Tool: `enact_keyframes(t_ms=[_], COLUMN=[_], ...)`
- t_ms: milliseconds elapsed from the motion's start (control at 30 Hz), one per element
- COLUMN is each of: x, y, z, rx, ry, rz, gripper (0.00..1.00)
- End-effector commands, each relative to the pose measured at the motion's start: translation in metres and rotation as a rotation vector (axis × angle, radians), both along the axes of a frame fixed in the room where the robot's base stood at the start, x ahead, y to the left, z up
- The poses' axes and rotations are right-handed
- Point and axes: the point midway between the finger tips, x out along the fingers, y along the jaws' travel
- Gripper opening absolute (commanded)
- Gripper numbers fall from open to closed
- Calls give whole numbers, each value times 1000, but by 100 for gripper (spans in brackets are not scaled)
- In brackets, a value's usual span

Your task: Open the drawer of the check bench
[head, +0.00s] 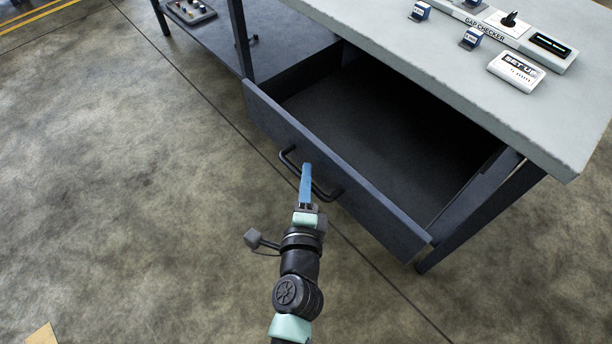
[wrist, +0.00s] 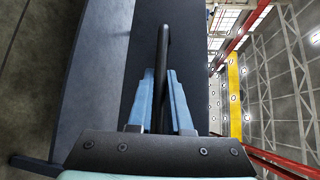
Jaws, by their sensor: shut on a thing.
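The drawer (head: 400,222) of the check bench (head: 445,70) stands pulled well out, and its dark inside shows empty in the head view. Its front panel also shows in the wrist view (wrist: 95,75). A black bar handle (head: 326,194) is fixed to the drawer front. My gripper (head: 306,172) is at the middle of this handle, its blue fingers shut on the bar. In the wrist view, the handle (wrist: 163,60) runs between the two fingers (wrist: 162,95). The fingers hide part of the handle in the head view.
On the bench top are a gap checker (head: 500,35), a white set-up card (head: 516,71) and small blue-and-white blocks (head: 471,38). A lower shelf (head: 205,38) at the left carries a small panel with knobs (head: 190,12). The floor (head: 130,180) left of the drawer is clear.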

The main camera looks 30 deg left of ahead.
Motion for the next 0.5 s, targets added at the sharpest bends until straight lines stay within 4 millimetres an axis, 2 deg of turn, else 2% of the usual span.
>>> enact_keyframes(t_ms=[33, 67, 200, 233, 500], x=[0, 0, 0, 0, 0], y=[-1, -1, -1, -1, -1], z=[0, 0, 0, 0, 0], rx=[0, 0, 1, 1, 1], ry=[0, 0, 1, 1, 0], rz=[-2, -2, -2, -2, -1], gripper=[0, 19, 44, 47, 47])
